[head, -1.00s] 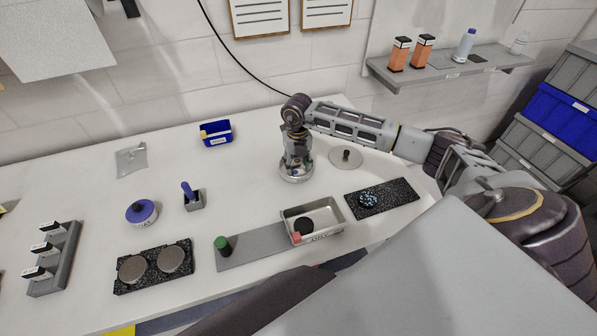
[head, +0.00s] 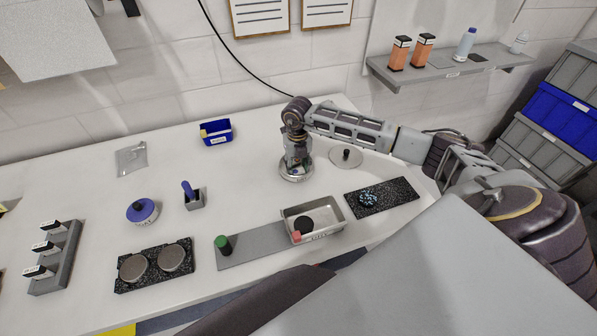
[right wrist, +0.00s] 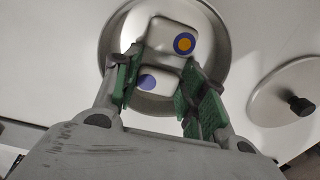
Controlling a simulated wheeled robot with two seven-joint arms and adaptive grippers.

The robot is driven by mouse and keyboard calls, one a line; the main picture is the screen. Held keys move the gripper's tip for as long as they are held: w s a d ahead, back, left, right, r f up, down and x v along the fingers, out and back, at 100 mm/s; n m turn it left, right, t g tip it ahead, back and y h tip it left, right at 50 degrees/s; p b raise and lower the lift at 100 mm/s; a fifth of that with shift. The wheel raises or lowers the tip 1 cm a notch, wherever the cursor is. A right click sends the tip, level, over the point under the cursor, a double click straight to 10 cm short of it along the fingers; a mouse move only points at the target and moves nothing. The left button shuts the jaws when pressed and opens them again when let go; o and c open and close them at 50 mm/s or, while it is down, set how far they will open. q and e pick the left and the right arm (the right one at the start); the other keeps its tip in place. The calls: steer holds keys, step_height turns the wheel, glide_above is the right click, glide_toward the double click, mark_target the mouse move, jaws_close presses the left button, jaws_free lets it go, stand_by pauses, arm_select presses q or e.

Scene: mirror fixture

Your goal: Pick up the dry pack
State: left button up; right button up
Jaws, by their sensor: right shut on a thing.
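My right gripper (right wrist: 163,62) points down into a round metal dish (right wrist: 112,38) and is shut on a white pack. Two rounded white packs show in the right wrist view. The other pack (right wrist: 165,85), with a purple dot, shows between the green finger pads, nearer the palm in the picture. I cannot tell surely which one the fingers press on. In the head view the dish (head: 297,178) is mostly hidden under the gripper. My left gripper is not in view.
A round lid (head: 343,161) with a black knob lies right of the dish. A metal tray (head: 335,231) and a black speckled mat (head: 400,193) are nearer the front. A blue bin (head: 216,139) stands behind left.

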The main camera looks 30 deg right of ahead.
mark_target(296, 168)
step_height(296, 168, up, 10)
steer(key=b, duration=0.1)
steer(key=shift+b, duration=0.3)
stand_by(0.5)
steer(key=shift+w+f+b, duration=0.15)
steer(key=shift+w+b, duration=0.05)
steer(key=shift+b, duration=0.25)
stand_by(0.4)
steer(key=shift+a, duration=0.1)
